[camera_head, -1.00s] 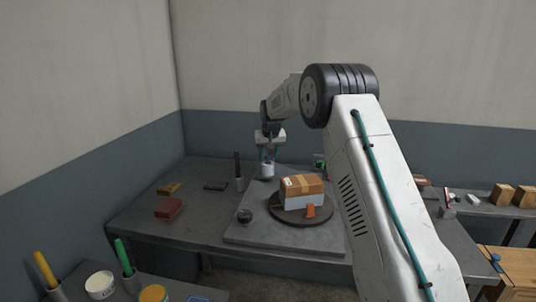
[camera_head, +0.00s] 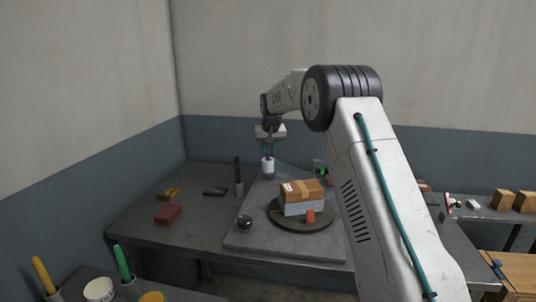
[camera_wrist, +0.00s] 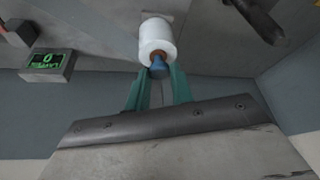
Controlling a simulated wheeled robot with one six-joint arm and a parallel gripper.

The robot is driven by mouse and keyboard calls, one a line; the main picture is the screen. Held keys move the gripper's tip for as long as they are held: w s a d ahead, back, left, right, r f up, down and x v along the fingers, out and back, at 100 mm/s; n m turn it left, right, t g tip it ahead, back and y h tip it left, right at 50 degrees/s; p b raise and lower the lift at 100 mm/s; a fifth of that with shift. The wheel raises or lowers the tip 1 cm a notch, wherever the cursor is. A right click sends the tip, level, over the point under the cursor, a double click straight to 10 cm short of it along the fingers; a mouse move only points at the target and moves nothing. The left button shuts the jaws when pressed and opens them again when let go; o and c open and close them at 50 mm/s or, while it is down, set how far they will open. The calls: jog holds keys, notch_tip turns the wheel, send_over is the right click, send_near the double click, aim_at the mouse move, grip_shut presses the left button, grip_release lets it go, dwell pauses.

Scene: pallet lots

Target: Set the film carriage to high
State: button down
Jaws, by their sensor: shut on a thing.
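The film carriage shows as a white film roll (camera_head: 268,168) at the back left of the grey machine base (camera_head: 250,240). In the wrist view the white roll (camera_wrist: 156,36) has a brown core and a blue knob (camera_wrist: 158,67) at its near end. My gripper (camera_head: 268,147) is over the roll in the head view. In the wrist view its teal fingers (camera_wrist: 158,80) are on either side of the blue knob and shut on it. A small display with green characters (camera_wrist: 46,61) is at the left; its reading is hard to make out.
A taped brown box on a pale box (camera_head: 303,195) stands on the dark round turntable (camera_head: 277,213), with an orange piece (camera_head: 310,216) beside it. A black knob (camera_head: 244,222) is at the base's left. A dark rod in a grey cup (camera_head: 238,180) stands close left of the roll.

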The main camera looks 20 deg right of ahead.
jog(key=shift+r, duration=0.35)
jog(key=c, duration=1.3)
grip_release()
jog(key=shift+o, duration=0.5)
jog(key=shift+f, duration=0.1)
jog(key=v, duration=0.7)
jog(key=shift+r, duration=0.35)
jog(key=shift+s+a, duration=0.1)
jog(key=shift+s, duration=0.1)
